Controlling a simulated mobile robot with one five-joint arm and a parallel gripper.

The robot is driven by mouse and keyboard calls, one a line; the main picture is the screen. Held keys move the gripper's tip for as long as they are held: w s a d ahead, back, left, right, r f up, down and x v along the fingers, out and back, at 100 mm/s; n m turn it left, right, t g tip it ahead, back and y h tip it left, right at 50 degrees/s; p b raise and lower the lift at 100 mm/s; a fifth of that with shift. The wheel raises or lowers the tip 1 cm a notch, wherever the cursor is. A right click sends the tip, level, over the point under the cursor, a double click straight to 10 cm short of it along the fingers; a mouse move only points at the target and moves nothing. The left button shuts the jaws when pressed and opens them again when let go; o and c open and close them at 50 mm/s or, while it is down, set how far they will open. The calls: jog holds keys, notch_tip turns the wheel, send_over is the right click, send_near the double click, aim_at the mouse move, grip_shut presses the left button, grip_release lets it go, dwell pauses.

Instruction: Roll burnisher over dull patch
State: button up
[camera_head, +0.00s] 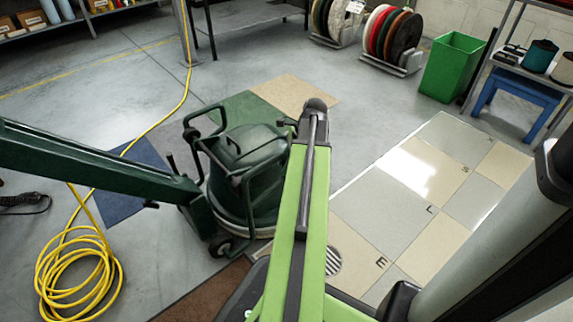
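The burnisher (248,162) is a dark green machine with a round body, tubular guard bars and small wheels. It stands on the floor left of my light green arm. A long dark green beam (90,162) runs from the left edge down to its base and looks like its handle. The tiled floor section (385,215) at right has grey and cream squares, some marked with letters. One square is bright with glare; I cannot tell which part is the dull patch. My arm reaches forward beside the burnisher and ends in a dark rounded joint. My gripper's fingers are hidden.
A yellow cord lies coiled (75,270) at lower left and runs to the back. Flat green (238,108), tan (297,95) and blue (118,200) squares lie around the burnisher. A green bin (452,66), coloured disc racks (395,38) and a blue stool (520,90) stand behind.

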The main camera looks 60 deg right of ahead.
grip_shut()
jog(key=shift+s, duration=0.15)
dwell(0.9)
